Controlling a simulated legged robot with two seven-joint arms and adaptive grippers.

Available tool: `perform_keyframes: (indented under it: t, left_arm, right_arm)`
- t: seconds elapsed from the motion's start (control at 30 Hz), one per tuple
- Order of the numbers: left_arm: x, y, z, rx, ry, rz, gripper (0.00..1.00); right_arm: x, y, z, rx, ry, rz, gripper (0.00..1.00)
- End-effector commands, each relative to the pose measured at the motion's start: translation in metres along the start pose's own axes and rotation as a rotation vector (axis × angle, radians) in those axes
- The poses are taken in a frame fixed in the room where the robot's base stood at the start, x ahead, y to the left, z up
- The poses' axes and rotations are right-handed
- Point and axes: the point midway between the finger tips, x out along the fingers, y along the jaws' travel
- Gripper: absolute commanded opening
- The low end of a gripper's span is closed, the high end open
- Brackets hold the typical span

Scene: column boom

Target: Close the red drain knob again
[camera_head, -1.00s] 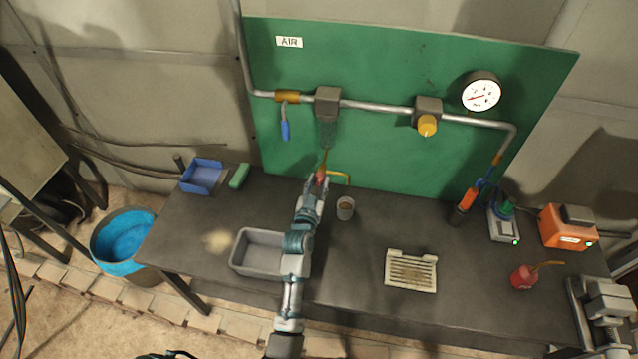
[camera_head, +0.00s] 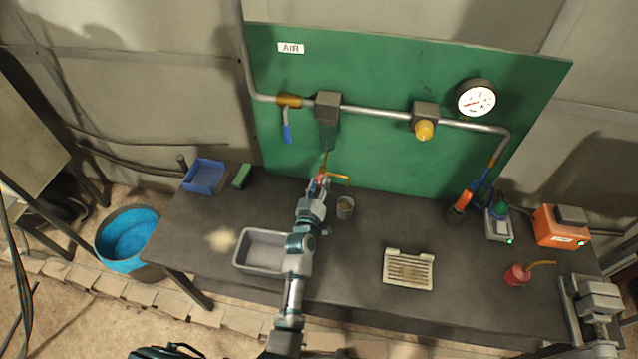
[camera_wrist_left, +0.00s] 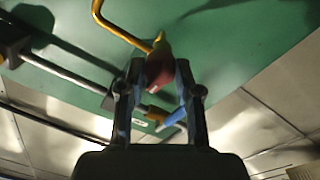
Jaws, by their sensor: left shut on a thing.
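The red drain knob (camera_wrist_left: 160,66) sits below the filter bowl (camera_head: 326,136) on the green board. It shows clearly between my fingers in the left wrist view, and only a sliver of red shows in the head view. My left gripper (camera_head: 319,182) reaches up from the front of the bench and is shut on the knob; its fingers (camera_wrist_left: 158,82) touch both sides of it in the wrist view. A bent brass drain tube (camera_head: 338,178) runs to the right from beside the knob. My right gripper is not in view.
A small cup (camera_head: 345,208) with brown contents stands just right of my gripper. A grey tray (camera_head: 240,262) lies beneath my left arm. A blue-handled valve (camera_head: 287,133) hangs at upper left. A slatted plate (camera_head: 409,282) lies to the right, with bare bench around it.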

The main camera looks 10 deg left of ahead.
Motion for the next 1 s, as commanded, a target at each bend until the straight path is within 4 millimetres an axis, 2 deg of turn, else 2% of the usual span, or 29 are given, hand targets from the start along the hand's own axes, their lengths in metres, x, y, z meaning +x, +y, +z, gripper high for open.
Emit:
perform_keyframes:
  t: [0.27,0.67,0.7,0.77,0.8,1.0]
  left_arm:
    - [0.0002,0.0001,-0.0003,-0.069,0.004,0.0,0.0]
    - [0.0001,0.0,0.0002,-0.075,0.004,0.0,0.0]
    - [0.0001,0.0,0.0003,-0.075,0.004,0.0,0.38]
    - [0.0001,0.0,0.0002,-0.075,0.004,0.0,0.53]
    - [0.0001,0.0,0.0002,-0.075,0.004,0.0,0.59]
    - [-0.0003,0.0001,-0.0001,-0.074,0.004,0.0,0.59]
  right_arm:
    - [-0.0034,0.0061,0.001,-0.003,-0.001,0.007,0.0]
    - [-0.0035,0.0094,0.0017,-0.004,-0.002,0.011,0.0]
    - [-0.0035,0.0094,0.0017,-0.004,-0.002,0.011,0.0]
    - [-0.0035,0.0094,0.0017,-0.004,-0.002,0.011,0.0]
    - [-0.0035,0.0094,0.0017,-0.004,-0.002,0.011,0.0]
    - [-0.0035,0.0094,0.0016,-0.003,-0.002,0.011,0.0]
